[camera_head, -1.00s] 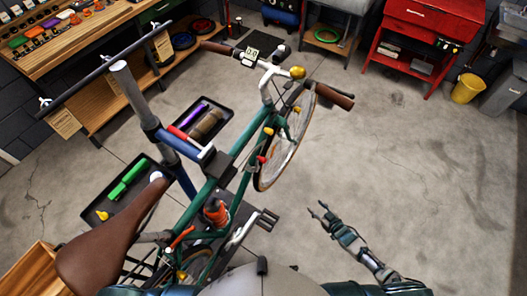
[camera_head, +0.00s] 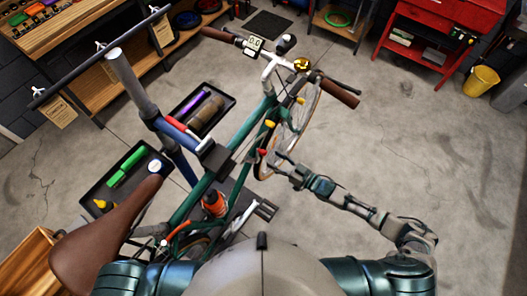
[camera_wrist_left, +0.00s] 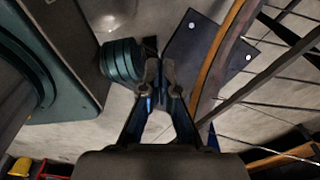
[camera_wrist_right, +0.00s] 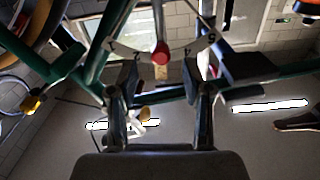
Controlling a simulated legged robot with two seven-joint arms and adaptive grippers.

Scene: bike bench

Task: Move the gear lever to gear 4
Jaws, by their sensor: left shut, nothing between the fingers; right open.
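The bike's gear lever shows as a red knob (camera_wrist_right: 160,54) in front of a pale curved scale with marks (camera_wrist_right: 125,50) in the right wrist view. In the head view a small red knob (camera_head: 263,152) sits on the green frame near the front wheel. My right gripper (camera_head: 280,165) is open just right of it. In the right wrist view its fingers (camera_wrist_right: 162,75) stand apart, with the knob between and beyond them; I see no contact. My left gripper (camera_wrist_left: 161,70) is shut and empty near a wheel; the head view does not show it.
The green bike (camera_head: 235,160) stands in the middle, with its front wheel (camera_head: 290,130) close to my right gripper. A yellow knob (camera_head: 269,124) is just above the red one. Black trays (camera_head: 222,118) lie left of the frame. The floor at right (camera_head: 410,130) is clear.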

